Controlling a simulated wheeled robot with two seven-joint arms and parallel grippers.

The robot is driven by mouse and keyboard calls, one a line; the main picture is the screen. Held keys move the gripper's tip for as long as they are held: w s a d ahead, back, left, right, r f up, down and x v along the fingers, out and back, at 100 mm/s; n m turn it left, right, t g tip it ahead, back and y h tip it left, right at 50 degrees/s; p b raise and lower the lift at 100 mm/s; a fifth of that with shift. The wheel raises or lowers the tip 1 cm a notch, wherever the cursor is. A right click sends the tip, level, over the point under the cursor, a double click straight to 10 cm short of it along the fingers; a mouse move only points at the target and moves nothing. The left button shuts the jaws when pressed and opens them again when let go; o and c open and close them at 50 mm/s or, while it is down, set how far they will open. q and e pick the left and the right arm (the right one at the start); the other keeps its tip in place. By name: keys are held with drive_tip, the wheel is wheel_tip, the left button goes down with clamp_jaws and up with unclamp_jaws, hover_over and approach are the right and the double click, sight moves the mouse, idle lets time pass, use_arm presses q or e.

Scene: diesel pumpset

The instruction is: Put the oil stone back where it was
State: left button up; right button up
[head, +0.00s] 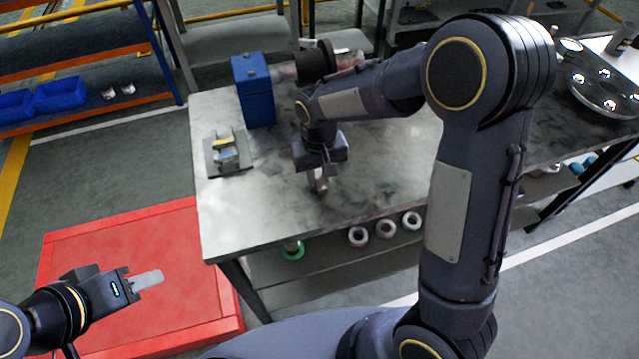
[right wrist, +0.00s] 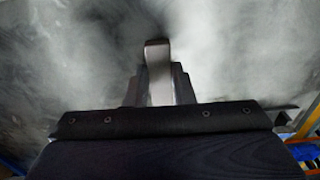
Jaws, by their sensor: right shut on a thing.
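My right gripper (head: 318,182) points down over the middle of the metal table (head: 230,215). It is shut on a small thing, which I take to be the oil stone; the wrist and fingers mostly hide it. In the right wrist view the light grey gripper tip (right wrist: 158,70) shows against the blurred tabletop. I cannot tell whether the held thing touches the table. My left gripper (head: 148,280) is empty at the lower left, above the red platform; its finger gap is not visible.
A dark plate (head: 238,170) with small yellow and bluish pieces lies at the table's left. Behind it stands a blue block (head: 253,90) joined to a dark cylindrical machine part (head: 316,62). Several rings (head: 386,229) sit on the lower shelf. The table's front left is clear.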

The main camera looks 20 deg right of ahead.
sight(319, 181)
drive_tip(key=f, duration=0.3)
drive_tip(key=shift+s+f, duration=0.15)
drive_tip(key=shift+s, duration=0.2)
drive_tip(key=shift+f, duration=0.2)
drive_tip(key=shift+f, duration=0.15)
drive_tip(key=o, duration=0.9)
